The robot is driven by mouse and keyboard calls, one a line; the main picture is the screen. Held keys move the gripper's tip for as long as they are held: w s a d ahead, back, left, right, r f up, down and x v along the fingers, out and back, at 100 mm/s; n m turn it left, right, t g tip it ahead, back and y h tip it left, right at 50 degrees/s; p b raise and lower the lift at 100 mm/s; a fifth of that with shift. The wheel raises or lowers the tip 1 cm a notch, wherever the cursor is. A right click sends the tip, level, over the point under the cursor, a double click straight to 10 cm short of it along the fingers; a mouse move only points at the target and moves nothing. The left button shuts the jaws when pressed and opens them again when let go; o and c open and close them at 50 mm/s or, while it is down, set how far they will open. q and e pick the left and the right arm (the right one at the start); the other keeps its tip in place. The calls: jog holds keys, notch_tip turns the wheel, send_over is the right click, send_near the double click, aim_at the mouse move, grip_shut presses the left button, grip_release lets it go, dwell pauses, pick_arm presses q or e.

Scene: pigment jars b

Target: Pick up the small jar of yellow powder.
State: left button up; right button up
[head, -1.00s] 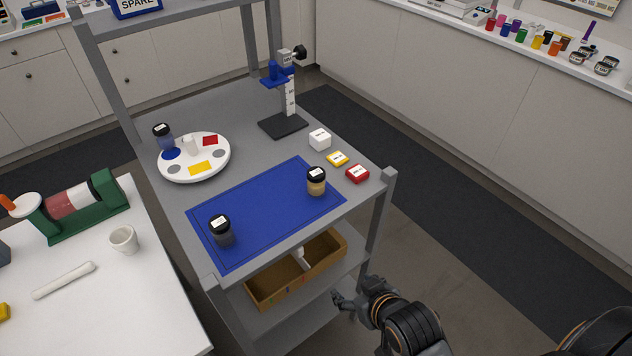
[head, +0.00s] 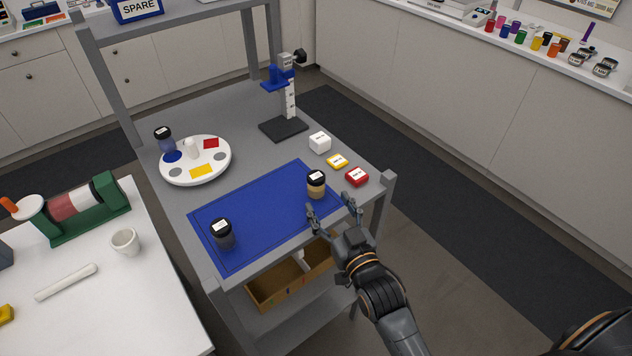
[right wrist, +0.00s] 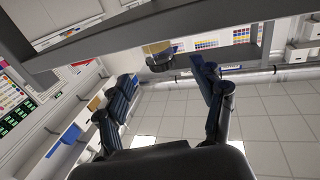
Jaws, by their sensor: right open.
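The small jar of yellow powder (head: 316,186), with a black lid and white label, stands upright on the right end of the blue mat (head: 262,212). My right gripper (head: 331,205) is open and empty at the cart's front edge, with its fingers pointing toward the jar. The jar is just beyond the fingertips, and I see no contact. In the right wrist view the jar (right wrist: 158,57) appears between and beyond the two spread fingers (right wrist: 163,72), partly cut by the cart's edge. My left gripper is not in view.
A dark grey jar (head: 222,236) stands at the mat's left front. A round white palette (head: 222,166), a blue jar (head: 164,141) and a stand (head: 284,129) are behind. A cart post (head: 388,187) rises right of my gripper.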

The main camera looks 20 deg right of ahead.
aim_at(319, 185)
jog(key=w, duration=0.3)
jog(key=shift+a, duration=0.1)
jog(key=shift+w+r+p, duration=0.2)
jog(key=shift+r+p, duration=0.05)
jog(key=shift+p, duration=0.15)
jog(key=w, duration=0.1)
jog(key=w+p, duration=0.1)
jog(key=w, duration=0.1)
jog(key=shift+w+a+r+p, duration=0.15)
jog(key=shift+w+r+p, duration=0.15)
jog(key=shift+r, duration=0.05)
jog(key=shift+w+f, duration=0.15)
jog(key=shift+w, duration=0.4)
jog(key=shift+s, duration=0.1)
jog(key=shift+c, duration=1.1)
jog(key=c, duration=1.1)
